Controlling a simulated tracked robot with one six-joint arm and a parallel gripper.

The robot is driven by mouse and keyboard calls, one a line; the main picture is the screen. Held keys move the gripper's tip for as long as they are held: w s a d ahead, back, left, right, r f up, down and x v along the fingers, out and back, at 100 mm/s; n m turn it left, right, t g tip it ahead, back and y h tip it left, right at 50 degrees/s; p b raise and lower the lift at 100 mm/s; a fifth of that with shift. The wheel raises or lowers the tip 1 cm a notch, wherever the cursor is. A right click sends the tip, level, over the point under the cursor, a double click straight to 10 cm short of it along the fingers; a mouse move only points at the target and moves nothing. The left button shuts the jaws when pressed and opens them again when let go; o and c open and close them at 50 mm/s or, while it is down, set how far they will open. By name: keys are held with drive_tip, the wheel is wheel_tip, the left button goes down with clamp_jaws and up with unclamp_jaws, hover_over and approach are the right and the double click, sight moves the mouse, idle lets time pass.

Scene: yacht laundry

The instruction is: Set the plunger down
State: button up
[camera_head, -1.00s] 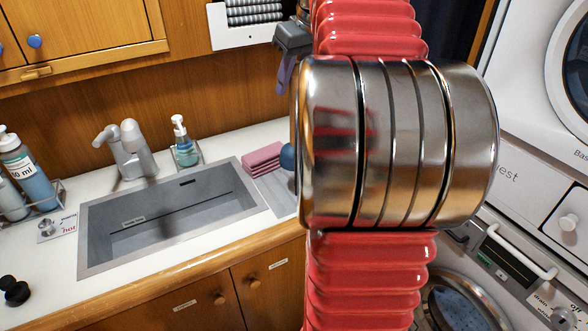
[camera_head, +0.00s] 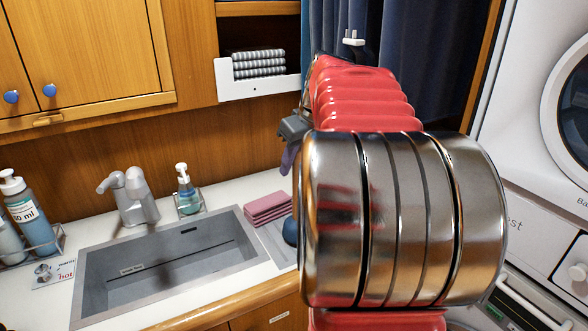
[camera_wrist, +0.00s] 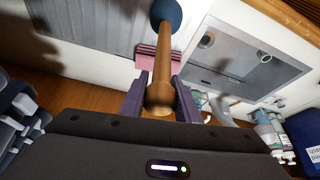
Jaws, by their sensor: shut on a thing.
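The plunger has a wooden handle (camera_wrist: 162,70) and a dark blue cup (camera_wrist: 165,13). My gripper (camera_wrist: 161,98), with purple fingers, is shut on the handle in the wrist view. In the head view, the blue cup (camera_head: 290,231) shows at the left edge of my arm, over the grey ridged drainboard (camera_head: 277,243) right of the sink. My arm hides the rest of the plunger there. I cannot tell whether the cup touches the drainboard. One purple finger (camera_head: 288,158) shows beside my arm in the head view.
The sink (camera_head: 170,265) lies left of the drainboard. Folded pink cloths (camera_head: 267,208) lie behind the cup. A soap bottle (camera_head: 188,190) and the tap (camera_head: 130,195) stand behind the sink. A shelf with striped towels (camera_head: 259,64) is above. White machines stand at right.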

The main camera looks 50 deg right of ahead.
drive_tip(key=shift+f, duration=0.9)
drive_tip(key=o, duration=1.1)
drive_tip(key=v, duration=1.2)
drive_tip(key=shift+a, duration=0.1)
